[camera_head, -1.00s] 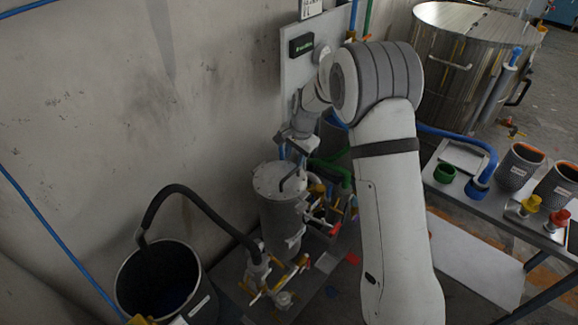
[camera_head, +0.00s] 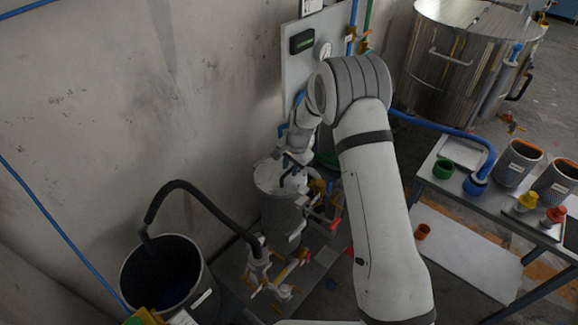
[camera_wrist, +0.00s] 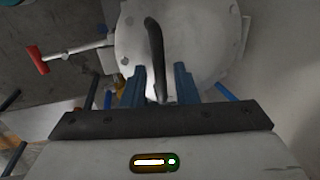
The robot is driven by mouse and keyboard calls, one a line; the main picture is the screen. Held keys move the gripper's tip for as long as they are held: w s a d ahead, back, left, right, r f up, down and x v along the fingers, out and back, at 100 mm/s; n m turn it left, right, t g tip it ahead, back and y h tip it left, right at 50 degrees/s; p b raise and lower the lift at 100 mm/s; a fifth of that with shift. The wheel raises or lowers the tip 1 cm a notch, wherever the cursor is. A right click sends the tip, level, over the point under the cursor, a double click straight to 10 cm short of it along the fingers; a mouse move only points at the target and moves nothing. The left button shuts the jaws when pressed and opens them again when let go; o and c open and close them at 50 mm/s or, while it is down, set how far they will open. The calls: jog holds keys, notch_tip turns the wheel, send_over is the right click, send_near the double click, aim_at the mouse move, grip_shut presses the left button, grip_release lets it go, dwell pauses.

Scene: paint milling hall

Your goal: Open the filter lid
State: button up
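The filter (camera_head: 278,215) is a grey upright cylinder by the wall, with its round pale lid (camera_head: 265,178) on top and lying flat. In the wrist view the lid (camera_wrist: 205,40) fills the upper middle, with bolts around its rim. A dark curved bar handle (camera_wrist: 155,50) stands out from the lid. My gripper (camera_wrist: 162,75) is open, its two blue fingers on either side of the handle's near end with gaps showing. In the head view my gripper (camera_head: 292,168) is over the lid's right side, and my wrist partly hides the handle.
A dark bucket (camera_head: 205,290) with a black hose (camera_head: 205,200) stands left of the filter. Yellow- and red-handled valves (camera_head: 300,255) crowd its base. A panel (camera_head: 290,75) is on the wall behind. A table (camera_head: 475,205) with cups stands right, with a steel tank (camera_head: 450,70) behind.

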grip_shut()
